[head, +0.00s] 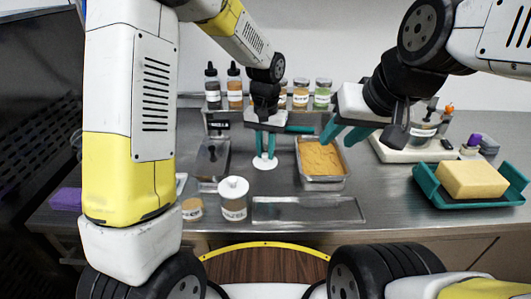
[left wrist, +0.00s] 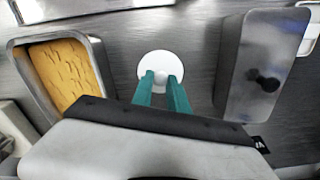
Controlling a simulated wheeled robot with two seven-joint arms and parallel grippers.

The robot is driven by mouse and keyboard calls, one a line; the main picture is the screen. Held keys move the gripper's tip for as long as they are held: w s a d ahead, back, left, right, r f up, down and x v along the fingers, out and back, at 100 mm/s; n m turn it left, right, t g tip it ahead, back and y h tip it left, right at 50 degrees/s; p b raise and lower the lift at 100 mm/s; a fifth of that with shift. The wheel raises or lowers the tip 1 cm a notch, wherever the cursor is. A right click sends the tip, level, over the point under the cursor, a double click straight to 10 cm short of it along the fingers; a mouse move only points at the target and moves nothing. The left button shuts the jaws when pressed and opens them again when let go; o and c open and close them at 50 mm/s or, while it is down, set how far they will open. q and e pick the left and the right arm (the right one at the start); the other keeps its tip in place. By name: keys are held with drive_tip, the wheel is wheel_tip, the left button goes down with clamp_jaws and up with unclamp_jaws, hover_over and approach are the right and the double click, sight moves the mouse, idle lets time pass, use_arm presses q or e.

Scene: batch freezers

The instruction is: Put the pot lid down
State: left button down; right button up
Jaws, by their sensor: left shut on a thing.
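A round white pot lid (head: 264,163) with a small knob is over the middle of the steel counter. My left gripper (head: 266,152) points down and is shut on the lid's knob; the left wrist view shows the lid (left wrist: 159,68) just beyond the green fingertips (left wrist: 160,80). I cannot tell whether the lid touches the counter or hangs just above it.
A pan of orange-yellow food (head: 322,160) stands right of the lid. A white lidded jar (head: 233,207) and a tan-filled jar (head: 192,209) stand in front left, beside a flat metal tray (head: 308,210). A teal tray (head: 470,199) holds a yellow block. Bottles (head: 234,90) line the back shelf.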

sight(266, 160)
use_arm(q)
drive_tip(key=shift+f, duration=2.7)
drive_tip(key=shift+f, duration=0.2)
drive_tip(key=c, duration=1.3)
unclamp_jaws()
drive_tip(key=shift+r, duration=0.1)
